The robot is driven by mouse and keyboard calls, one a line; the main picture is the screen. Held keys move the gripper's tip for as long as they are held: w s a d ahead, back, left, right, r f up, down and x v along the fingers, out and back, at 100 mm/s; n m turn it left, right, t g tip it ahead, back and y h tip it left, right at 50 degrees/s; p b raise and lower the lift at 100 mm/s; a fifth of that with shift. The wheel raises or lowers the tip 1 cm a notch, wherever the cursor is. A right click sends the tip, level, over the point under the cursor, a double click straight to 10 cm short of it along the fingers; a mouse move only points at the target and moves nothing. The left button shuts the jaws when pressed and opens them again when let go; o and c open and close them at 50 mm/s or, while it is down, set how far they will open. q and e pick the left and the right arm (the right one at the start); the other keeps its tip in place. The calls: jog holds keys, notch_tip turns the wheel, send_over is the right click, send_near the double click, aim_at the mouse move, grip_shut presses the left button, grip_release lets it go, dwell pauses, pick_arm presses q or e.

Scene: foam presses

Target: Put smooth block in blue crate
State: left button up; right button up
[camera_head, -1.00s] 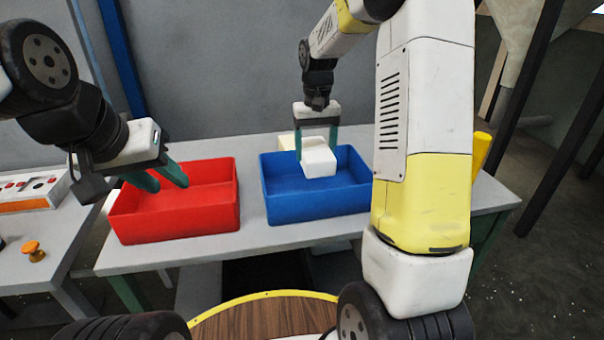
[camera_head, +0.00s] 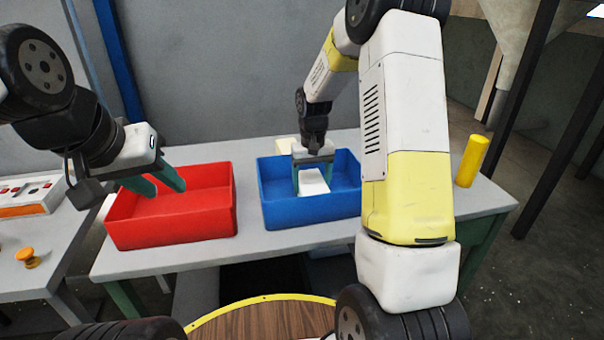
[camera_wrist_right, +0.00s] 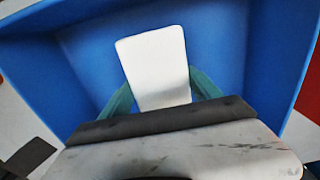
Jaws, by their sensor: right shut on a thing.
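A white smooth block (camera_head: 313,183) is inside the blue crate (camera_head: 300,213), low between its walls. My right gripper (camera_head: 312,180) reaches down into the crate and is shut on the block. The right wrist view shows the white block (camera_wrist_right: 156,65) between the two green fingers, with the blue crate's walls (camera_wrist_right: 60,70) around it. Whether the block touches the crate floor I cannot tell. My left gripper (camera_head: 158,186) is open and empty, over the left part of the red crate (camera_head: 180,231).
Both crates stand on a grey table (camera_head: 275,238). A yellow cylinder (camera_head: 471,161) stands at the table's right end. A pale block (camera_head: 287,145) sits behind the blue crate. A control box (camera_head: 30,194) and an orange button (camera_head: 28,258) are on the left table.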

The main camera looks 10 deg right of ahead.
aim_at(312, 182)
jog(key=shift+f, duration=0.1)
jog(key=o, duration=1.3)
jog(key=shift+o, duration=0.2)
jog(key=s+r+t, duration=0.1)
jog(key=s+r, duration=0.1)
jog(key=r, duration=0.7)
jog(key=s+r, duration=0.3)
jog(key=r, duration=0.5)
jog(key=s+a+r+t+y, duration=0.1)
jog(key=s+r+t, duration=0.1)
jog(key=s, duration=0.8)
jog(key=s+a+r+t+y, duration=0.1)
jog(key=s+r+t, duration=0.1)
jog(key=s, duration=0.8)
jog(key=shift+s+r+t, duration=0.15)
jog(key=shift+r+t, duration=0.15)
jog(key=shift+t, duration=0.3)
jog(key=shift+a, duration=0.1)
